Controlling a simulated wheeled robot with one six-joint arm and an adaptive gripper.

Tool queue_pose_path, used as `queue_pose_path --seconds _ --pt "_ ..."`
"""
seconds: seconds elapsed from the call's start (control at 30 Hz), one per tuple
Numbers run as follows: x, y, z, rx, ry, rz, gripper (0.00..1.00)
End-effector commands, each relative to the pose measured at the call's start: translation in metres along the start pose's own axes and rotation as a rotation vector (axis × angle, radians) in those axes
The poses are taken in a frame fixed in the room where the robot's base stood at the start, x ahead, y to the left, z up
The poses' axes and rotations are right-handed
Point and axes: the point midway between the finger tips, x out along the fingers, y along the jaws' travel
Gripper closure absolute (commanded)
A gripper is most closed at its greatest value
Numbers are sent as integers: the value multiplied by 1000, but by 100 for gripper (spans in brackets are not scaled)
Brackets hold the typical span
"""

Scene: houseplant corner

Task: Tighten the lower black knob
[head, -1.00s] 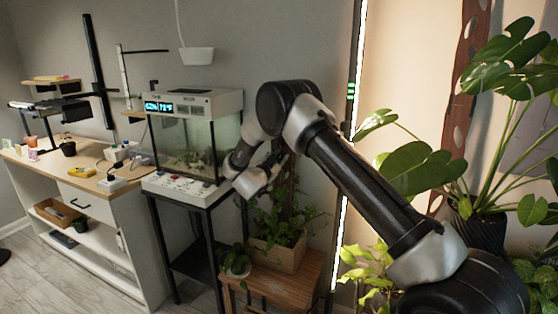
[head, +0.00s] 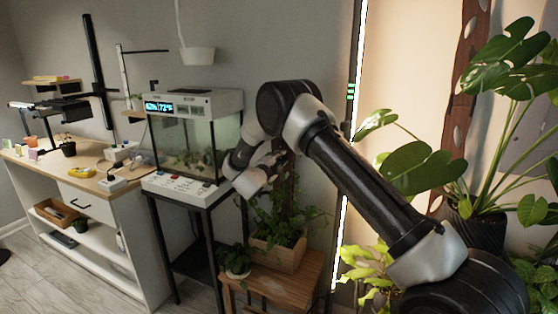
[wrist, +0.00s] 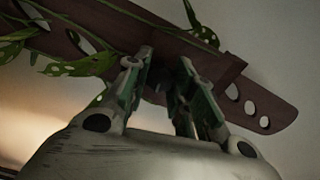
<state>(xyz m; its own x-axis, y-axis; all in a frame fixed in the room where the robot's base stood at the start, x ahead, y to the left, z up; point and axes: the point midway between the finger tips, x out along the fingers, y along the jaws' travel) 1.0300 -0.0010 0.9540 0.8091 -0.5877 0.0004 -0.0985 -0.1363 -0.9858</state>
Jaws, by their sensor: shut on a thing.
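A brown plank with oval holes (wrist: 262,100) crosses the wrist view at a slant. In the head view the brown upright (head: 288,190) rises from a wooden planter, partly behind my wrist. My gripper (wrist: 165,72) has its two fingers against the plank, a little apart, closed around a small dark part between them. This part is at the place of the lower black knob, but the fingers and shadow hide most of it. In the head view my gripper is small and dark beside the upright.
Vine leaves (wrist: 85,65) hang close to the left finger. The wooden planter (head: 278,254) stands on a wooden stool (head: 290,285). A glass tank (head: 188,140) on a black stand is to the left. A bright vertical light strip (head: 346,170) is to the right.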

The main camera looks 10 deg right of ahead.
Motion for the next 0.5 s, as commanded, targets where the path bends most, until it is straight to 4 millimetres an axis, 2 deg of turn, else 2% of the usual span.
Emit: queue_pose_path --seconds 0.5 --pt "-1 2 0 486 0 3 99"
